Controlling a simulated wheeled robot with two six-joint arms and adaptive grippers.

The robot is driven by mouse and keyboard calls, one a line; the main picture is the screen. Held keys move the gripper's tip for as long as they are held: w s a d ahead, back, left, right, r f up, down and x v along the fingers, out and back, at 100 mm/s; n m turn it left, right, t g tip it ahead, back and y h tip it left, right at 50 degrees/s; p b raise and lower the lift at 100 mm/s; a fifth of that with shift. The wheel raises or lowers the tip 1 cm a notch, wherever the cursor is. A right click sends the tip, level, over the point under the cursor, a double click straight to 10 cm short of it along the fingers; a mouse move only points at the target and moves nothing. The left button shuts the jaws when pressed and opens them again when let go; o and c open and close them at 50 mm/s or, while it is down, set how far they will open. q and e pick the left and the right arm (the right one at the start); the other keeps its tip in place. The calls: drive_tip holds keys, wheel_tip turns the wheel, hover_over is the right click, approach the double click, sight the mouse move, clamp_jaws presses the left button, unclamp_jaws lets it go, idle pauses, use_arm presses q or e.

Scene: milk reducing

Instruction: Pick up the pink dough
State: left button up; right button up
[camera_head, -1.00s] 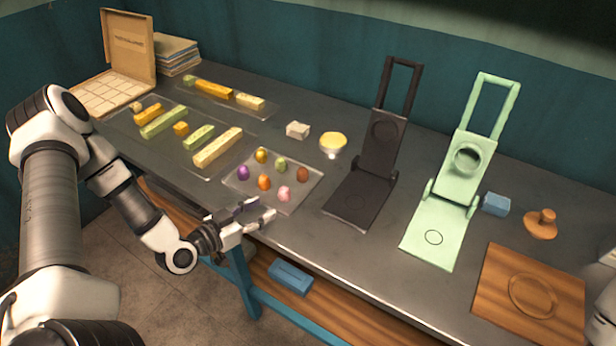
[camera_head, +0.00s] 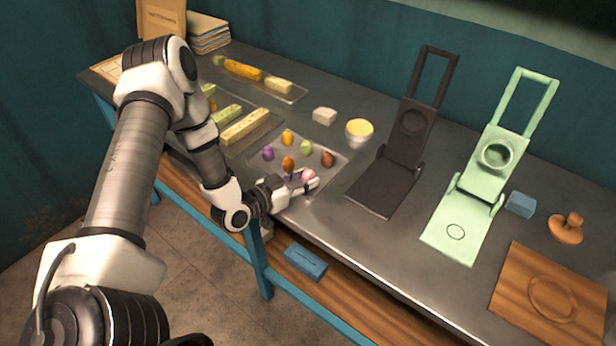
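The pink dough (camera_head: 309,175) is a small ball at the near right part of a clear tray (camera_head: 336,152) on the table. My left gripper (camera_head: 305,182) reaches in from the left over the tray's near edge, with its fingertips at the pink dough. The fingers partly hide the dough, and I cannot tell whether they press on it. Other dough balls lie in the tray: purple (camera_head: 268,154), yellow-orange (camera_head: 287,138), orange (camera_head: 288,164), green (camera_head: 306,148) and brown (camera_head: 327,159). My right gripper is not in view.
A black press (camera_head: 385,187) stands right of the tray, then a green press (camera_head: 465,226) and a wooden board (camera_head: 530,315). Dough bars lie on trays farther left.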

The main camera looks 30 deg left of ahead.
sight(305, 176)
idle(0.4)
use_arm(q)
drive_tip(key=shift+r, duration=0.35)
drive_tip(key=shift+s+r, duration=0.15)
drive_tip(key=v, duration=0.4)
wheel_tip(305, 176, up, 13)
drive_tip(key=p, duration=0.5)
drive_tip(key=shift+w+d, duration=0.1)
drive_tip(key=shift+w, duration=0.15)
